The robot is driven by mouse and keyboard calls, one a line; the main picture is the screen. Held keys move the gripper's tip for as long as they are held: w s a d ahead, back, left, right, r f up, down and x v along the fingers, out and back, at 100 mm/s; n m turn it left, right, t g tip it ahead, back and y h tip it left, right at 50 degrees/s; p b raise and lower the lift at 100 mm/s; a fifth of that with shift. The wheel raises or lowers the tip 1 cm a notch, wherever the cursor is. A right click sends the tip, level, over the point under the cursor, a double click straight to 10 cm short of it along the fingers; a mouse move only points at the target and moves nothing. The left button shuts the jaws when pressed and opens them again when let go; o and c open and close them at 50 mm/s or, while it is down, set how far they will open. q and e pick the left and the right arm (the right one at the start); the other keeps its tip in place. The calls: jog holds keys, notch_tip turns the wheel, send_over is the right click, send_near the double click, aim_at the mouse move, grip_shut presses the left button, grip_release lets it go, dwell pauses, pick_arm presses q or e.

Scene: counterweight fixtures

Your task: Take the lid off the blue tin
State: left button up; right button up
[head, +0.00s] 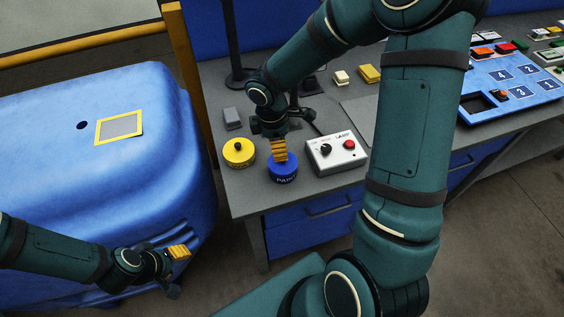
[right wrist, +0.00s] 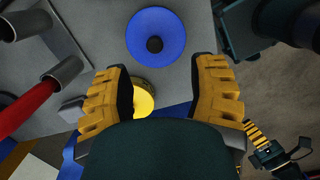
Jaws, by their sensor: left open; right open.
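The blue tin (head: 283,175) stands on the grey bench, with dark lettering on its side. In the right wrist view its round blue lid (right wrist: 155,22) has a dark knob (right wrist: 154,44) in the middle. My right gripper (head: 279,152) is open and points down at the tin, its yellow fingers overlapping the lid in the head view. In the right wrist view the right gripper (right wrist: 165,78) has nothing between its fingers, and the tin appears beyond the fingertips. My left gripper (head: 180,252) is open and empty beside the blue rounded housing, away from the bench.
A yellow tin (head: 239,153) with a black knob stands left of the blue one. A control box (head: 336,152) with a black dial and red button is close on the right. A grey block (head: 232,118) lies behind. A blue numbered tray (head: 512,84) is further right.

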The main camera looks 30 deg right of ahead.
jog(key=f, duration=0.2)
jog(key=d+f, duration=0.1)
jog(key=f, duration=0.4)
jog(key=shift+d+f+b, duration=0.1)
jog(key=shift+d+b, duration=0.05)
jog(key=shift+b, duration=0.15)
grip_shut()
